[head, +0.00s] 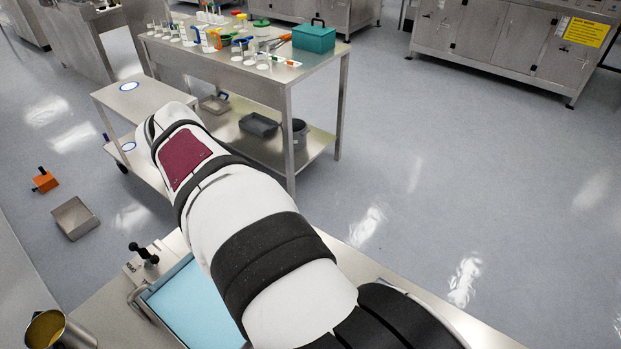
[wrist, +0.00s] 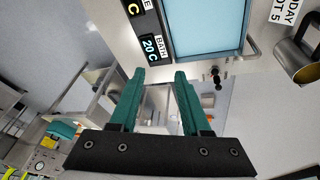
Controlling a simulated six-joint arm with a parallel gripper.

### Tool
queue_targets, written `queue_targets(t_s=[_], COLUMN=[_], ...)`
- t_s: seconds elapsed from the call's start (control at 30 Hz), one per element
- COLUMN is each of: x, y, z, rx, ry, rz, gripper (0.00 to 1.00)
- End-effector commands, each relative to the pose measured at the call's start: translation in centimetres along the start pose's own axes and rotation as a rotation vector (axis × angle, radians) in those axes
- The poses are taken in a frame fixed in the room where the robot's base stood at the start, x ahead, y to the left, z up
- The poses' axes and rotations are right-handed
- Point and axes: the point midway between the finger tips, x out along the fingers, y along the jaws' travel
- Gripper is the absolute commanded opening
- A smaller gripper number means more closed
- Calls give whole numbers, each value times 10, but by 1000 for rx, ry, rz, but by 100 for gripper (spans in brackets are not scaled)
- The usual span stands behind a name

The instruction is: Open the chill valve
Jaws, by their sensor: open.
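The small black valve handle (head: 145,255) stands on a light plate with partly readable lettering, at the near left beside a blue bath (head: 195,305). It is likely the chill valve. In the wrist view, a small black handle (wrist: 215,75) shows just right of my right fingertip, below the blue bath (wrist: 210,25). My gripper (wrist: 159,76) is open with its teal fingers apart, and nothing shows held between them. It appears apart from the handle. In the head view my arm hides the gripper and part of the bath.
Dark displays (wrist: 152,45) reading "BATH" and "20 C" sit beside the bath. A metal vessel (head: 55,330) with yellowish contents stands at the near left; it also shows in the wrist view (wrist: 296,52). A cart and a cluttered steel table (head: 318,75) stand beyond. Floor at right is clear.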

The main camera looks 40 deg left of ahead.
Motion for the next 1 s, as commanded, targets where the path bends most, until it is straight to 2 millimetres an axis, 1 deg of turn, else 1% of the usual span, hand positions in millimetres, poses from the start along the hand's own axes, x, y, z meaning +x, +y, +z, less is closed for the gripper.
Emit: queue_targets(t_s=[0.03,0.1,0.2,0.3,0.4,0.5,0.77,0.8,0.83,0.87,0.9,0.97,1.0], x=[-3,-7,-12,-16,-19,-20,-20,-18,-14,-9,0,12,18], y=[13,29,48,63,71,74,75,70,60,43,12,-40,-72], z=[7,17,31,43,50,54,54,50,42,29,9,-18,-31], rx=[36,84,145,193,224,238,239,218,174,104,-17,-207,-317], ry=[-9,-23,-41,-55,-63,-68,-68,-63,-53,-38,-8,44,77], rz=[4,8,13,17,19,20,20,16,8,-5,-27,-58,-75], gripper=[47,47,47,47,47,47,47,47,47,47,47,47,47])
